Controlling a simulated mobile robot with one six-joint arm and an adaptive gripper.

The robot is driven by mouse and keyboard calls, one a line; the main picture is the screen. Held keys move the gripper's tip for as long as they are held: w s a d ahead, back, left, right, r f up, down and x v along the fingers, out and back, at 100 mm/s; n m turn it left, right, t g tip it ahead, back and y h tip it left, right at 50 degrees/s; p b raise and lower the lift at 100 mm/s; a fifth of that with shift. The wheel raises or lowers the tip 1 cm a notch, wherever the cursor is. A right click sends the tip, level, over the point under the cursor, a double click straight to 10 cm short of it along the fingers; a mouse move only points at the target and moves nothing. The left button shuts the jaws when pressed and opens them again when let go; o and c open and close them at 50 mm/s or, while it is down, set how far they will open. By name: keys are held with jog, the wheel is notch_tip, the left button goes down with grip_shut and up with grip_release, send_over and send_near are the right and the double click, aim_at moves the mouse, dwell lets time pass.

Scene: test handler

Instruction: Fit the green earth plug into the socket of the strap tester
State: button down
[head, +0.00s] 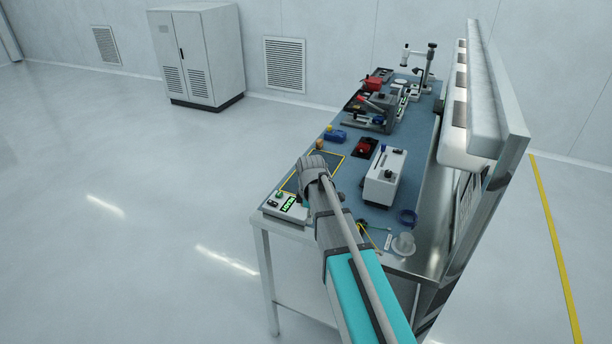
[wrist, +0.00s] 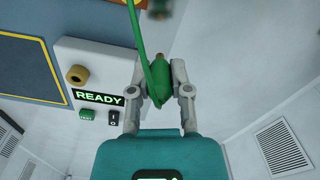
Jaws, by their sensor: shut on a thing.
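The green earth plug (wrist: 160,82) is held between the two grey fingers of my gripper (wrist: 159,72) in the wrist view. A small brass-coloured end shows at its top. Its green cord (wrist: 138,38) runs up across the picture and partly covers it. The strap tester (wrist: 105,58) is a white box left of the plug, with a lit READY display. Its round brass-coloured socket (wrist: 77,74) is apart from the plug and looks empty. In the head view the tester (head: 271,208) sits at the bench's near left corner; my arm hides the gripper's fingers and the plug.
A yellow-edged dark mat (wrist: 28,62) lies beside the tester. A green button (wrist: 87,115) and a black switch (wrist: 114,118) are below the display.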

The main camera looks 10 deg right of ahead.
notch_tip(320, 180, up, 7)
jog(key=p, duration=0.6)
send_over(289, 206)
jog(key=d, duration=0.6)
jog(key=shift+s+a+f, duration=0.15)
jog(key=shift+a, duration=0.05)
jog(key=shift+f+b, duration=2.9)
jog(key=shift+f, duration=0.05)
jog(key=shift+f+b, duration=1.35)
jog(key=shift+b, duration=0.05)
jog(key=shift+c, duration=2.4)
grip_release()
jog(key=shift+r, duration=0.2)
